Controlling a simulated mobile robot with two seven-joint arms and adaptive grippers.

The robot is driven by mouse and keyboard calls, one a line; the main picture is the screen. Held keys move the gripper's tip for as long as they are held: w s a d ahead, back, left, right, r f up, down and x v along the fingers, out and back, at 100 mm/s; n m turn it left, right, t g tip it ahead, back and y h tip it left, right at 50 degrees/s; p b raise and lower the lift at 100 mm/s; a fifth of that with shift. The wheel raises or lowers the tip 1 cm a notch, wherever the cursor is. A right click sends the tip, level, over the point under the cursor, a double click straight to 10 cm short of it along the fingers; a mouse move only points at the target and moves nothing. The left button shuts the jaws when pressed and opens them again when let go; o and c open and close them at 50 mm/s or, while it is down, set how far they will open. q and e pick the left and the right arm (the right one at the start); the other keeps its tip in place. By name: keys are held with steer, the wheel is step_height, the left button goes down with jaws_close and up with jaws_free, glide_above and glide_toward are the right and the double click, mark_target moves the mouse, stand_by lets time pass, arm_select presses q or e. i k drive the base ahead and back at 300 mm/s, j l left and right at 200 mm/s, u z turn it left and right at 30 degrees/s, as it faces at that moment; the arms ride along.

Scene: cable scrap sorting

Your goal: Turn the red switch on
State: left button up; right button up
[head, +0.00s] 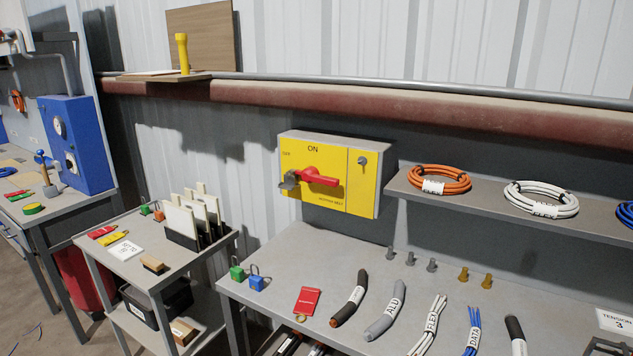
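The red switch (318,177) is a rotary handle on the front of a yellow switch box (358,180) fixed to the grey wall. The handle lies roughly horizontal, below the "ON" marking and beside the "OFF" marking at the upper left. A grey metal piece (289,181) sits at the handle's left end; I cannot tell whether it is part of the handle. Neither of my grippers can be made out in the head view, and nothing touches the switch.
A grey workbench (290,302) below the box holds labelled cable pieces, small padlocks (237,273) and a red tag (307,300). A shelf (407,184) with cable coils juts out right of the box. A cart (105,261) stands left. The space before the box looks clear.

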mark_target(310, 175)
steer(key=i+l+z, duration=0.15)
steer(key=i, duration=0.4)
steer(key=i+l+z, duration=0.2)
steer(key=i, duration=0.3)
